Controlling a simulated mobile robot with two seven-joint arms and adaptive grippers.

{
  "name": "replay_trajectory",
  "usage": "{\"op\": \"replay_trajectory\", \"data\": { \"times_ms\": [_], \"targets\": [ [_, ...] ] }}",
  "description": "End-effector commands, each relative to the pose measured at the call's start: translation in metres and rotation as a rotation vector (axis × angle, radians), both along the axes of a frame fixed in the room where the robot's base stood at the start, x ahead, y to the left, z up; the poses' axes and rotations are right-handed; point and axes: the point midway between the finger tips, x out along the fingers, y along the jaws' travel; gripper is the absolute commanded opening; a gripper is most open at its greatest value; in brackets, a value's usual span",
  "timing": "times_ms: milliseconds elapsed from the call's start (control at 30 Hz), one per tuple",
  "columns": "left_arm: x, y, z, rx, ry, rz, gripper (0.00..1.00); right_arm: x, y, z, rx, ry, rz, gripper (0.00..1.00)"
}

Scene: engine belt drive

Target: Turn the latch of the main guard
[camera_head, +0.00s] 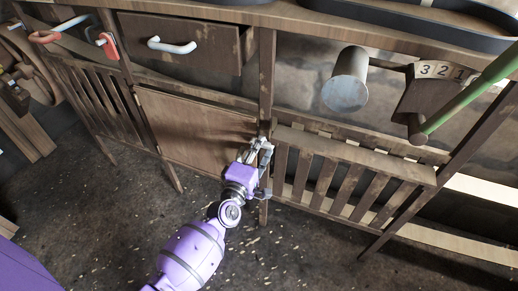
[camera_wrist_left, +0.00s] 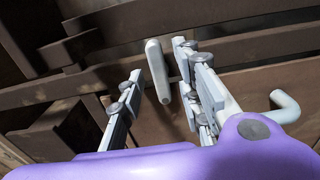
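A pale grey, bar-shaped latch (camera_wrist_left: 158,70) shows in the left wrist view on the dark brown wooden frame. My left gripper (camera_head: 263,145) is at the post between the plain brown panel (camera_head: 190,128) and the slatted panel (camera_head: 335,180). In the left wrist view its two fingers (camera_wrist_left: 157,92) are apart, with the latch between them, closer to the right finger. I cannot tell whether either finger touches the latch. In the head view the gripper mostly hides the latch. Which panel is the main guard is not clear. My right gripper is out of view.
A pale hooked handle (camera_wrist_left: 285,107) is close to the right of the left gripper. Above are a drawer (camera_head: 185,42) with a white handle, a grey cylinder (camera_head: 346,80), a 3-2-1 block (camera_head: 440,70) and a green rod (camera_head: 470,93). The floor in front looks clear.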

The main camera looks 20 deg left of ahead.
Motion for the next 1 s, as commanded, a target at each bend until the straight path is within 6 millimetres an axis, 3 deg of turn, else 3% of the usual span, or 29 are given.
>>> {"op": "replay_trajectory", "data": {
  "times_ms": [67,300,667,1000],
  "targets": [
    [0.000,0.000,0.000,0.000,0.000,0.000,0.29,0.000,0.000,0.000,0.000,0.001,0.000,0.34],
    [0.000,0.000,0.000,0.000,0.000,0.000,0.00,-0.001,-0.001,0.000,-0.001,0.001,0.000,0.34],
    [0.000,0.000,0.000,0.029,-0.001,0.000,0.00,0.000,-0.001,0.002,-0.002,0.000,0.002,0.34],
    [0.000,-0.001,0.001,0.235,-0.007,-0.001,0.00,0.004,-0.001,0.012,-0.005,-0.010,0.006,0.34]
  ]
}}
